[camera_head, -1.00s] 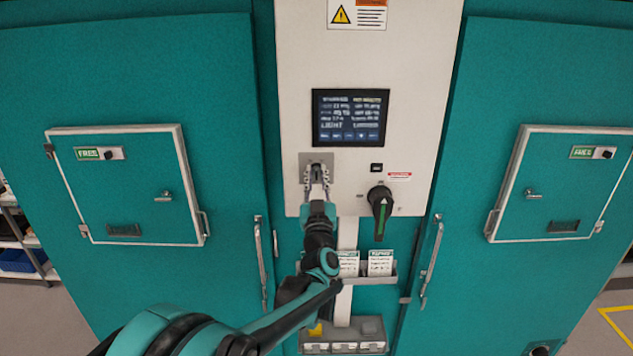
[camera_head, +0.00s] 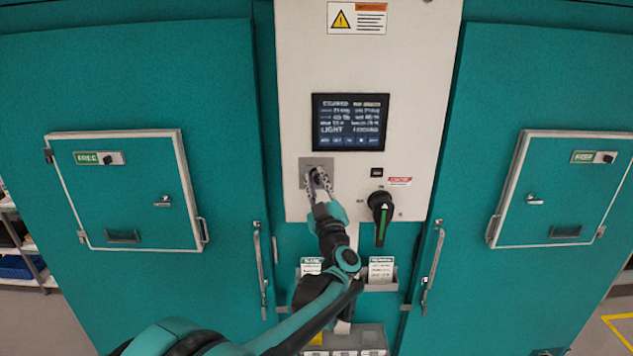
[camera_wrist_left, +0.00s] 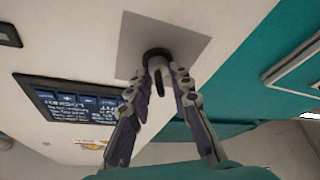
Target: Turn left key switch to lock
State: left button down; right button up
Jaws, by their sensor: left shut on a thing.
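A grey square plate (camera_head: 308,166) with a dark key switch (camera_head: 318,175) is on the white panel, below the screen. My left gripper (camera_head: 318,182) is shut on this key switch, its two fingers on either side of it. In the left wrist view the switch's round black base (camera_wrist_left: 156,54) sits on the grey plate (camera_wrist_left: 140,30), between the fingertips of the gripper (camera_wrist_left: 159,76). The fingers partly hide the switch, so its exact angle is unclear. The left door hatch has a green FREE label (camera_head: 87,158) beside a small black knob (camera_head: 109,160). My right gripper is not in view.
A lit screen (camera_head: 350,122) is above the plate. A black rotary handle with a green mark (camera_head: 381,212) is to the right. Card holders (camera_head: 381,272) are below, partly behind my arm. Large teal doors (camera_head: 225,90) with handles stand on both sides.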

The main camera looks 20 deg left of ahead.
pick_arm(q)
jog(key=c, duration=1.7)
grip_release()
jog(key=v, duration=1.2)
jog(key=shift+f, duration=0.15)
